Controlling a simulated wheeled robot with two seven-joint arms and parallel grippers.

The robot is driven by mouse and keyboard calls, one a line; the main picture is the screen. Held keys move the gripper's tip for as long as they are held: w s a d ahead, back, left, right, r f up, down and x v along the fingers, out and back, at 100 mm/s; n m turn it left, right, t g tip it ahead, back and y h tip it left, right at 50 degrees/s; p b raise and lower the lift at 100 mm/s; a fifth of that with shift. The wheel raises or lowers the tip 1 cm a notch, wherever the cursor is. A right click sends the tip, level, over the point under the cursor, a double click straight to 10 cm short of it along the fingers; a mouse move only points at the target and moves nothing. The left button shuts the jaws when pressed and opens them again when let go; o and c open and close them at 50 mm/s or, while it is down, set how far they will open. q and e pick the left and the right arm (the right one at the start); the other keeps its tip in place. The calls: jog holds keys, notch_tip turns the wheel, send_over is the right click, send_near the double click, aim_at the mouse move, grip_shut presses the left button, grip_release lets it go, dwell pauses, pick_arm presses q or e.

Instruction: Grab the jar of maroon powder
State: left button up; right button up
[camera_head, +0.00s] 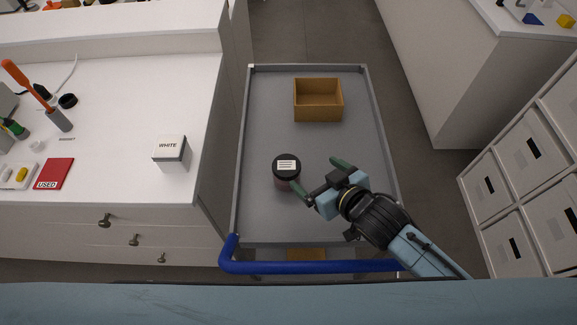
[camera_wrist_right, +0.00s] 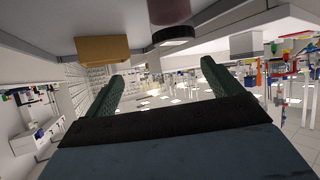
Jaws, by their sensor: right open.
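The jar of maroon powder (camera_head: 288,184) stands upright on the grey cart, with a black lid and a white label on top. In the right wrist view, which is upside down, the jar (camera_wrist_right: 170,12) is at the top edge, partly cut off. My right gripper (camera_head: 322,181) is open and empty, just right of the jar in the head view. One fingertip is close to the jar's lower right side; I cannot tell if it touches. The open fingers also show in the right wrist view (camera_wrist_right: 160,75), with the jar not between them. My left gripper is not in view.
The grey cart (camera_head: 262,105) has a raised rim and a blue handle (camera_head: 300,267) at the near side. An open wooden box (camera_head: 318,101) stands at its far end. A white box (camera_head: 171,153) sits on the left counter (camera_head: 120,110). The cart's middle is clear.

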aim_at(288, 166)
jog(key=w+a+f, duration=0.3)
jog(key=a+f, duration=0.1)
jog(key=shift+w+a+b, duration=0.2)
jog(key=shift+w+b, duration=0.15)
jog(key=shift+s+a+x, duration=0.1)
jog(key=shift+a+x, duration=0.1)
jog(key=shift+x, duration=1.35)
jog(key=shift+s+a+x, duration=0.1)
jog(key=shift+a+x, duration=0.05)
jog(key=shift+x, duration=1.45)
jog(key=shift+s, duration=0.1)
jog(key=shift+c, duration=0.4)
jog(key=shift+r, duration=0.1)
jog(key=c, duration=1.1)
